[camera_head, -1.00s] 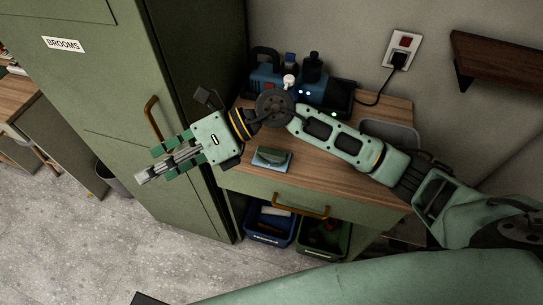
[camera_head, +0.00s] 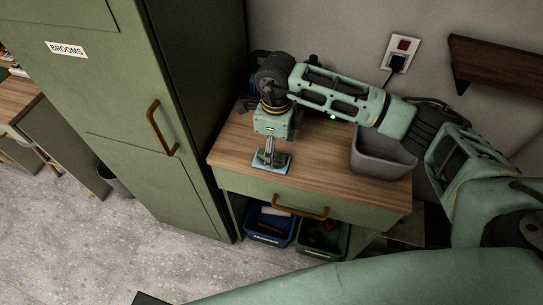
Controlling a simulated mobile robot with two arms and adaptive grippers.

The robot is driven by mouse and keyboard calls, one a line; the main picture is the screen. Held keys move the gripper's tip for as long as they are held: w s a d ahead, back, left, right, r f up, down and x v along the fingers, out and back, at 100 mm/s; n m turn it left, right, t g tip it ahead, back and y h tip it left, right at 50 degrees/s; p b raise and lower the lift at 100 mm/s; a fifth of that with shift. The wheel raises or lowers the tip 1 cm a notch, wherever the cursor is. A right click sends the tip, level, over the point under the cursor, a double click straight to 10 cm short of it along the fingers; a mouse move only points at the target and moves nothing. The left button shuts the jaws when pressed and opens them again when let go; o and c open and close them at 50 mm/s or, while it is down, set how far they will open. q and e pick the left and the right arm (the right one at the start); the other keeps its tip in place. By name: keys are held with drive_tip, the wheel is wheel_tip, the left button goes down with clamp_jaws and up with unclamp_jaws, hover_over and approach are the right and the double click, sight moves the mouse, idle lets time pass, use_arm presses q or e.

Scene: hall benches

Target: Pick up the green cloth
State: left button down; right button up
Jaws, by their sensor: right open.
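The green cloth (camera_head: 283,165) lies folded on the wooden top of the small cabinet, near its front edge. It seems to rest on a pale blue cloth or pad (camera_head: 260,167) that shows around it. My right gripper (camera_head: 270,160) points down right over the cloth, with its fingertips at or just above it. The gripper is open, and nothing shows clamped in it. The fingers hide part of the cloth, so I cannot tell whether they touch it. My left gripper is not in view.
A grey bin (camera_head: 383,162) stands at the right of the cabinet top (camera_head: 325,175). A tall green broom locker (camera_head: 150,110) stands close on the left. Blue (camera_head: 269,228) and green (camera_head: 322,236) crates sit below the drawer. A wall shelf (camera_head: 500,68) is at upper right.

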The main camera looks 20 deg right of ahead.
drive_tip(key=shift+s+a+f+p, duration=0.15)
drive_tip(key=shift+f+p, duration=0.1)
drive_tip(key=shift+f, duration=0.7)
drive_tip(key=shift+w+a+f+p, duration=0.1)
drive_tip(key=shift+f+p, duration=0.15)
drive_tip(key=shift+f, duration=0.65)
drive_tip(key=c, duration=1.1)
